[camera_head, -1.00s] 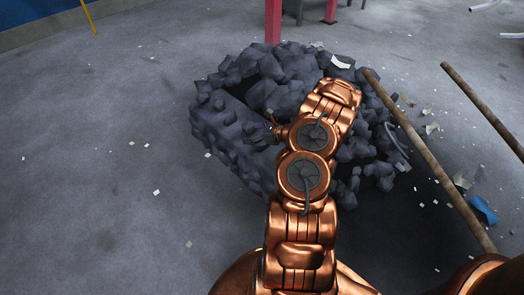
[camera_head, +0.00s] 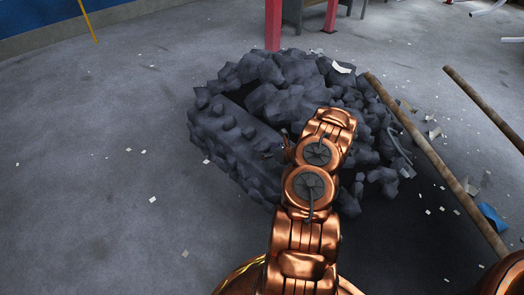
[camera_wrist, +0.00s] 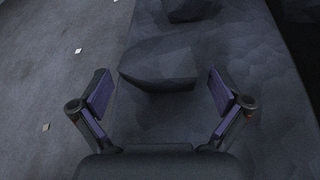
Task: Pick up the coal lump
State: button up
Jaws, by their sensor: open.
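A dark grey, faceted coal lump (camera_wrist: 160,64) lies on the coal surface in the wrist view. My gripper (camera_wrist: 160,90) is open and empty. Its two fingers stand to the left and right of the lump's near end, apart from it, with a dark shadow under that end. Most of the lump extends beyond the fingertips. In the head view my copper arm covers part of the coal pile, and I cannot single out this lump there.
The coal heap (camera_head: 235,135) sits on a grey floor scattered with paper scraps. A wooden pole (camera_head: 430,155) leans along its right side, with another pole (camera_head: 485,108) further right. A red post (camera_head: 273,25) stands behind. Floor at left is mostly clear.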

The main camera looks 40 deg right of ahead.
aim_at(262, 145)
jog(key=shift+b+x, duration=0.3)
jog(key=shift+x, duration=1.1)
jog(key=shift+r, duration=0.1)
jog(key=shift+c, duration=0.3)
jog(key=c, duration=1.1)
jog(key=shift+r, duration=0.15)
jog(key=shift+r, duration=0.35)
jog(key=r+p, duration=0.2)
jog(key=r, duration=0.1)
jog(key=shift+s+a, duration=0.15)
jog(key=shift+s, duration=0.2)
jog(key=s+a+p, duration=0.1)
jog(key=s+a, duration=0.1)
jog(key=s, duration=0.2)
jog(key=s+a+p, duration=0.1)
jog(key=s+a, duration=0.2)
jog(key=s, duration=0.1)
jog(key=s+a+r+p, duration=0.1)
jog(key=s+a, duration=0.2)
jog(key=s, duration=0.2)
jog(key=shift+p, duration=0.4)
